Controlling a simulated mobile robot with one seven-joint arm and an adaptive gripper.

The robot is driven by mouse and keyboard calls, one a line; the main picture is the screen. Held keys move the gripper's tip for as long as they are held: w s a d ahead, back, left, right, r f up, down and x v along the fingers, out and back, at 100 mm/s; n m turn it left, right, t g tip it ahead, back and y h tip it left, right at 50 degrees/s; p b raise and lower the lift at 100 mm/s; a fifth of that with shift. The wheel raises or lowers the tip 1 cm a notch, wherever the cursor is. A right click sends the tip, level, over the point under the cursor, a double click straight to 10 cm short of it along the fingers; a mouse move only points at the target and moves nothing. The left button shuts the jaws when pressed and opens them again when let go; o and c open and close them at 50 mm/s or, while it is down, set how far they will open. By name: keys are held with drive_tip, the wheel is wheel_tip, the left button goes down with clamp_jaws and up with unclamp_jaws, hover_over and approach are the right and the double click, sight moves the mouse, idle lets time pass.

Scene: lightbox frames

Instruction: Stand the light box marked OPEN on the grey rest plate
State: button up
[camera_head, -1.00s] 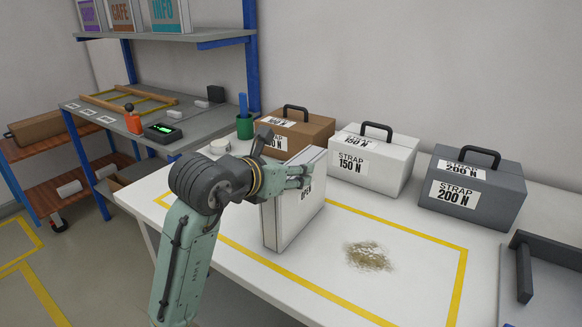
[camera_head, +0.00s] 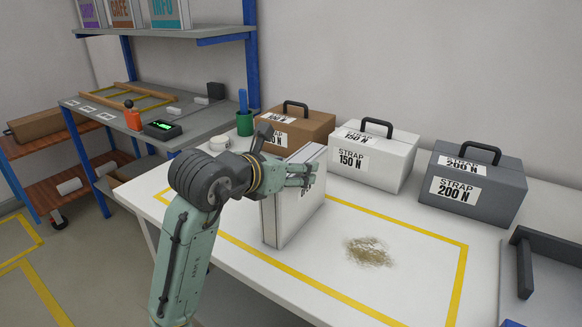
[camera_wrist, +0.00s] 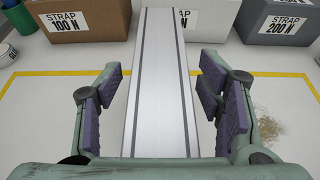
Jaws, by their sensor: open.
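The light box (camera_head: 292,215) is a slim white case standing upright on the white table, inside the yellow outline. Its OPEN lettering is now mostly hidden behind my gripper. My gripper (camera_head: 302,177) is at the upper part of the box. In the wrist view, the open fingers (camera_wrist: 158,95) with purple pads stand on either side of the narrow edge of the box (camera_wrist: 160,60), with a gap on both sides. A grey plate with dark raised bars (camera_head: 562,290) lies at the right edge of the table, partly cut off; it looks like the rest plate.
Behind the box stand a brown STRAP 100 N case (camera_head: 312,127), a white 150 N case (camera_head: 395,165) and a grey 200 N case (camera_head: 500,200). A brownish smudge (camera_head: 369,252) marks the table right of the box. The table between box and plate is otherwise clear.

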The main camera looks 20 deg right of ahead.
drive_tip(key=shift+r, duration=0.2)
drive_tip(key=b+v, duration=0.2)
drive_tip(key=v, duration=1)
drive_tip(key=shift+f, duration=0.1)
